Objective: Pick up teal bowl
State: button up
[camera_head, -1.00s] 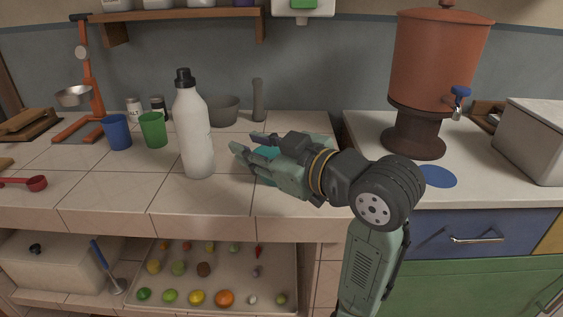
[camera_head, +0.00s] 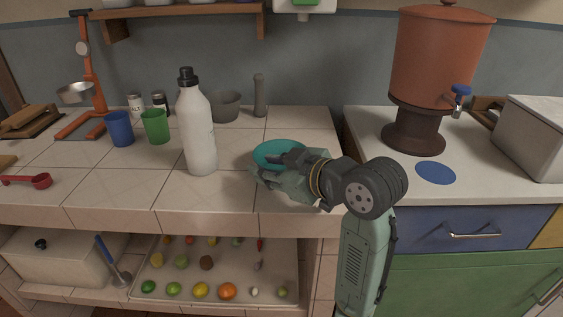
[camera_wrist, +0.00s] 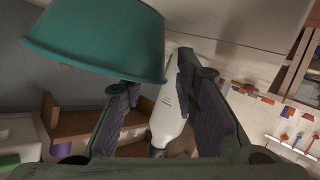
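The teal bowl (camera_head: 277,149) is at the right part of the left counter, just behind my gripper (camera_head: 268,167) in the head view. My gripper and wrist hide its front lower part. In the wrist view the bowl (camera_wrist: 95,40) fills the upper left, and one end of its rim reaches into the gap between my fingertips (camera_wrist: 157,78). The left finger overlaps the rim in that view; I cannot tell whether it touches. The fingers are spread apart, so my gripper is open.
A white bottle (camera_head: 196,130) stands left of the bowl. Blue (camera_head: 119,130) and green (camera_head: 155,127) cups stand farther left. A grey mortar (camera_head: 224,107) and pestle (camera_head: 260,96) are behind. An orange dispenser (camera_head: 440,65) stands on the right counter.

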jog(key=shift+w+a+f, duration=0.25)
jog(key=shift+w+a, duration=0.2)
jog(key=shift+w, duration=0.05)
jog(key=shift+c, duration=0.4)
grip_shut()
